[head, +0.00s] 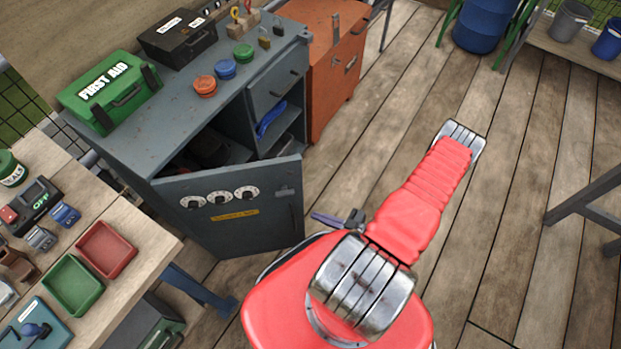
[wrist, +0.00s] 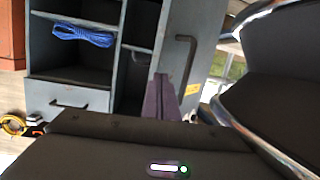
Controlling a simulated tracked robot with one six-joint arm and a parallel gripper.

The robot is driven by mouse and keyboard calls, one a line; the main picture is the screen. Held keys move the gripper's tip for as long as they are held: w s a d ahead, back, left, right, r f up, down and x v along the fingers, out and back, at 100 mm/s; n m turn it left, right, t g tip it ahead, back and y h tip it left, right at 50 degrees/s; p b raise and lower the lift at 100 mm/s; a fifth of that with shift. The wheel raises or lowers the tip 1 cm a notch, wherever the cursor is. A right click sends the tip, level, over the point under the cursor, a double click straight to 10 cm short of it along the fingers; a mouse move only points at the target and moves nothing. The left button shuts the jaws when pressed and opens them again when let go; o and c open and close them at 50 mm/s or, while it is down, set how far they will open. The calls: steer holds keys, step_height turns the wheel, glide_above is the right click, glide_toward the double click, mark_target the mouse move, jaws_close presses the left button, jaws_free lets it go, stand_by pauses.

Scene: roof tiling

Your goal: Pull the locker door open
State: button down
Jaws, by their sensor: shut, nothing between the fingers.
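The grey locker door (head: 225,212) stands partly open, swung out from its left side. It carries three dials and a yellow label. In the wrist view the fingers (wrist: 163,98) overlap the picture of the door beside the handle. I cannot tell whether they touch the door.
The grey cabinet (head: 130,130) has open shelves with a blue rope (wrist: 82,35) and a drawer. A first aid box (head: 110,90) stands on top. An orange cabinet (head: 320,70) is beyond it. A workbench (head: 150,235) is at left.

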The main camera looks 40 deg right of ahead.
steer(key=w+d+r+n+g+h, duration=0.1)
steer(key=w+d+r+g+h, duration=0.2)
steer(key=w+d+r, duration=0.4)
steer(key=w+d+r+g+h, duration=0.2)
steer(key=w+d+r+g, duration=0.15)
steer(key=w+d, duration=0.45)
steer(key=w+d+r+m+h, duration=0.1)
steer(key=w+r+h, duration=0.15)
steer(key=r, duration=0.85)
steer(key=w+d+r+m+h, duration=0.1)
steer(key=w+r+h, duration=0.15)
steer(key=r, duration=0.85)
steer(key=s+a+r+m+g, duration=0.1)
steer(key=s+a+r+m, duration=0.1)
steer(key=a+r, duration=0.6)
steer(key=s+a+r+m, duration=0.1)
steer(key=s+a+r, duration=0.1)
steer(key=a+r, duration=0.6)
steer(key=s+a+r+m+y, duration=0.1)
steer(key=s+a+r, duration=0.3)
steer(key=s+a, duration=0.4)
steer(key=s+a+r+m+y, duration=0.1)
steer(key=s+a+r+y, duration=0.1)
steer(key=s+a+r, duration=0.3)
steer(key=s+a+g, duration=0.1)
steer(key=s+a, duration=0.2)
steer(key=a, duration=0.1)
steer(key=shift+s+a+r, duration=0.15)
steer(key=shift+s+a, duration=0.05)
steer(key=shift+s, duration=0.2)
